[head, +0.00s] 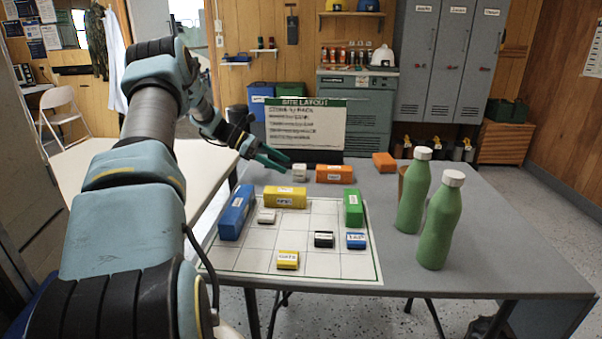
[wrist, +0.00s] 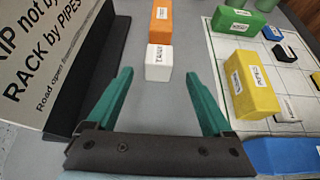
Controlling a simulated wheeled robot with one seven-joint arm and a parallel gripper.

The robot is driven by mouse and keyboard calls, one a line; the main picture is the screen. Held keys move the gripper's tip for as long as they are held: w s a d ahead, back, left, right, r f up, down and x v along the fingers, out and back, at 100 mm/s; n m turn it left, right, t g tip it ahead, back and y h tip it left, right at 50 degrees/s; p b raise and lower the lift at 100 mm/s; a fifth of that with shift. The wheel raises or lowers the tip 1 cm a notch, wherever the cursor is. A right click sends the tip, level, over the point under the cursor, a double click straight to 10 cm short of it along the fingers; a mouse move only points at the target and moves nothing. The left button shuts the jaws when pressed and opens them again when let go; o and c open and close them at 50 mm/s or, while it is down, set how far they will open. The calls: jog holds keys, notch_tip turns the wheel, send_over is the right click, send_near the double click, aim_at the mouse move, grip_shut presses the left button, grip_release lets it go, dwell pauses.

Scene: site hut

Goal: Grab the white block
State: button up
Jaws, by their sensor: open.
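A small white block (head: 299,173) with dark lettering stands on the grey table behind the grid mat, beside an orange block. In the wrist view the white block (wrist: 158,61) is in line with the gap between my fingers, around or just beyond the tips. My gripper (head: 286,161) comes in from the left, open and empty; its green fingers (wrist: 158,77) stand wide apart in the wrist view. Whether the tips reach the block's sides I cannot tell. A second, flatter whitish block (head: 266,216) lies on the grid mat; it also shows in the wrist view (wrist: 288,109).
An orange block (head: 334,173) is close behind the white one in the wrist view. The site layout board (head: 305,126) stands behind. The mat (head: 325,265) holds blue, yellow, green and black blocks. Two green bottles (head: 438,225) stand right; the table's front right is clear.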

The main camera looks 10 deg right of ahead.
aim_at(297, 166)
jog(key=x, duration=0.3)
jog(key=p+x, duration=0.1)
jog(key=x, duration=0.1)
jog(key=shift+d+r+p, duration=0.2)
jog(key=shift+d+p, duration=0.1)
jog(key=shift+d, duration=0.25)
jog(key=shift+s+d+f, duration=0.1)
jog(key=shift+d+f, duration=0.2)
jog(key=shift+d, duration=0.05)
grip_shut()
